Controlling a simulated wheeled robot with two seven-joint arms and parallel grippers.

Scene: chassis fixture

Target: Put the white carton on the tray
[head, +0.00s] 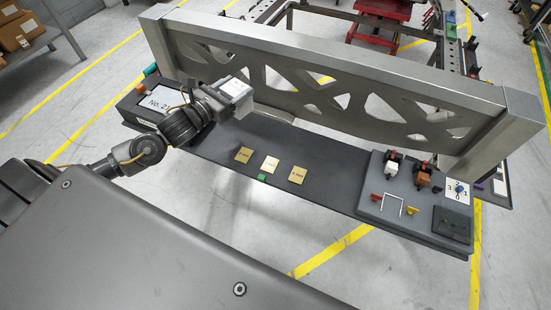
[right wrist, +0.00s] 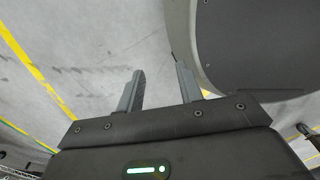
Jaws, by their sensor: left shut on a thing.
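My left gripper (head: 218,98) reaches in over the dark bench from the left and is shut on a small pale box, which looks like the white carton (head: 236,88). The box is held tilted above the bench, in front of the metal truss. The fingers are mostly hidden by the wrist and the box. My right gripper (right wrist: 161,72) shows in the right wrist view, open and empty over the floor.
A large grey truss beam (head: 330,82) stands along the bench's back edge. Gold plates (head: 270,164) and a small green block lie mid-bench. A grey panel (head: 372,205) with switches, a handle and a dial sits at the right.

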